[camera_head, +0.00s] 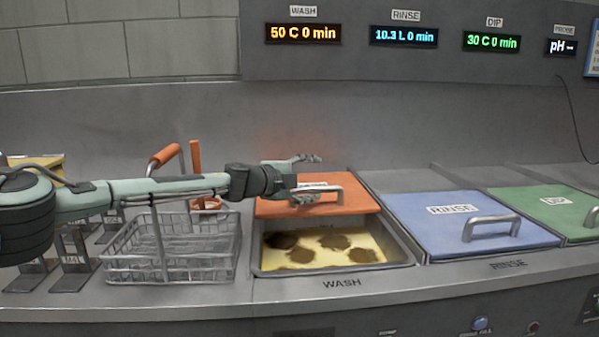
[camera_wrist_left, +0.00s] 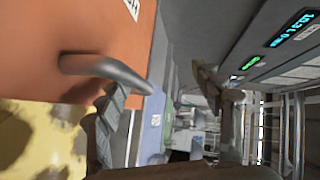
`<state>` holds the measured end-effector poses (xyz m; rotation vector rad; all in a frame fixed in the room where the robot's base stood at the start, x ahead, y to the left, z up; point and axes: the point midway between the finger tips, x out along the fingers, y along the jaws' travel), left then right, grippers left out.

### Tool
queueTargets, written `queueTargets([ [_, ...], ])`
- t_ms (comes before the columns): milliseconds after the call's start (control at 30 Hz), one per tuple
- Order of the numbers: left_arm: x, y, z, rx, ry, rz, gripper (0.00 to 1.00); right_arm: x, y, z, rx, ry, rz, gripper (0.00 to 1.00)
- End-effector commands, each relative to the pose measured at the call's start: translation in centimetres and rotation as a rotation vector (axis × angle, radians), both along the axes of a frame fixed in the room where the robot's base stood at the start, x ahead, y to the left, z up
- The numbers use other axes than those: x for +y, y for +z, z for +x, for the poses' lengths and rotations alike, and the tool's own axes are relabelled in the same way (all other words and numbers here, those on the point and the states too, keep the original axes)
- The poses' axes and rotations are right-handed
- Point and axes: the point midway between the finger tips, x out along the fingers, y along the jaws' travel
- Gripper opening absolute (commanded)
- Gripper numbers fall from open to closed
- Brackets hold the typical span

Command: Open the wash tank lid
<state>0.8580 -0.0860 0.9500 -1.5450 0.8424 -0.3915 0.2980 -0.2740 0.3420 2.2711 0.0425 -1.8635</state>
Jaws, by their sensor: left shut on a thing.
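The orange wash tank lid (camera_head: 350,205) lies over the back part of the wash tank (camera_head: 262,268), and the front part is uncovered. Yellowish liquid (camera_head: 330,242) with dark brown patches shows there. The lid's grey bar handle (camera_head: 338,190) also shows in the left wrist view (camera_wrist_left: 105,68), where the orange lid (camera_wrist_left: 95,28) fills the upper left. My left gripper (camera_head: 316,179) is at the handle's left end, shut on it. One finger overlaps the handle; the other stands apart, above it in the head view. My right gripper is not in view.
A wire basket (camera_head: 172,262) with orange-gripped handles stands left of the tank, beneath my left arm. The blue rinse lid (camera_head: 455,238) and green dip lid (camera_head: 545,203) lie closed to the right. A display panel (camera_head: 410,60) overhangs the back wall.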

Motion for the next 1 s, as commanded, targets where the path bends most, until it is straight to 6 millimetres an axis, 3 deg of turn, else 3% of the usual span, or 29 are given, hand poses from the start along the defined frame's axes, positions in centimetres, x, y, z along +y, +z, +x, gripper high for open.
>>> queueTargets([
  [33, 1.6, 3.2, 0.9, -0.036, 0.032, -0.016, 0.44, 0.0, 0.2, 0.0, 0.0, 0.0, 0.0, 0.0],
  [467, 3.7, 3.7, -1.2, -0.039, 0.032, -0.015, 0.44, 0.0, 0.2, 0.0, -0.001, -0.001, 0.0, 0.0],
  [500, 3.8, 3.7, -1.4, -0.038, 0.032, -0.015, 0.39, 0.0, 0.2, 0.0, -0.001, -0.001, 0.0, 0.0],
  [533, 3.8, 3.7, -1.5, -0.038, 0.031, -0.014, 0.36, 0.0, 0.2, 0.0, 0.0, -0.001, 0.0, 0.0],
  [1000, 3.4, 2.9, -2.2, -0.027, 0.018, -0.011, 0.36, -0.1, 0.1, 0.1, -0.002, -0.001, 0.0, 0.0],
])
